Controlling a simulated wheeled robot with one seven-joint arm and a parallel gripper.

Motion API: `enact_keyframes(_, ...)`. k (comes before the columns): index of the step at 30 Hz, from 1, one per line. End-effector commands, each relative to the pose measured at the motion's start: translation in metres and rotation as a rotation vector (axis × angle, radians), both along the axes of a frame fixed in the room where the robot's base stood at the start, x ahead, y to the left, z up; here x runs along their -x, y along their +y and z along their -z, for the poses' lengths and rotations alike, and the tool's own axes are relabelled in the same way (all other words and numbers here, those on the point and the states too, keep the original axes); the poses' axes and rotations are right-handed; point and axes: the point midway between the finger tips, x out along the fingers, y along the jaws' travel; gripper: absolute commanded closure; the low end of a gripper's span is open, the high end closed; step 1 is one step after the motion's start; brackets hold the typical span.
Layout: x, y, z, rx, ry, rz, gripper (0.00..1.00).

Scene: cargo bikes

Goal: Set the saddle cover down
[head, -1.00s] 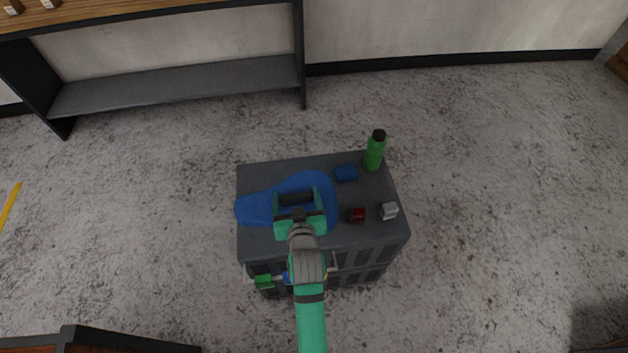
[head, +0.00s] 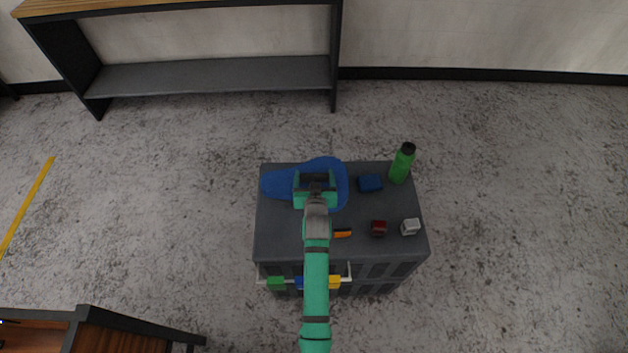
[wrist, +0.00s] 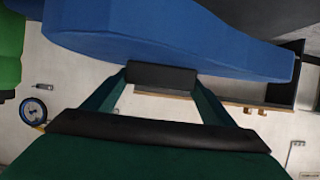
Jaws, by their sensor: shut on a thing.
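The saddle cover (head: 283,184) is blue and saddle-shaped, with its narrow end to the left and its wide end to the right. In the head view it is over the back left part of the dark cart top (head: 285,233); its wide end shows slightly past the back edge. I cannot tell whether it touches the top. My gripper (head: 315,184) is shut on the cover and hides part of it. In the wrist view the cover (wrist: 180,38) spans the upper picture, against my fingertips (wrist: 162,77).
On the top are a blue box (head: 370,184), a green bottle (head: 401,165), a dark red item (head: 378,228), a silver item (head: 410,227) and an orange item (head: 343,233). A front rail holds coloured pieces (head: 276,284). A shelf unit (head: 210,76) stands behind. The top's front left is bare.

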Motion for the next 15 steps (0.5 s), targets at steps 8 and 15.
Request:
enact_keyframes(8,-0.013,0.001,0.021,0.0,0.001,0.0,0.47)
enact_keyframes(15,-0.013,0.001,0.044,-0.001,-0.001,0.0,0.47)
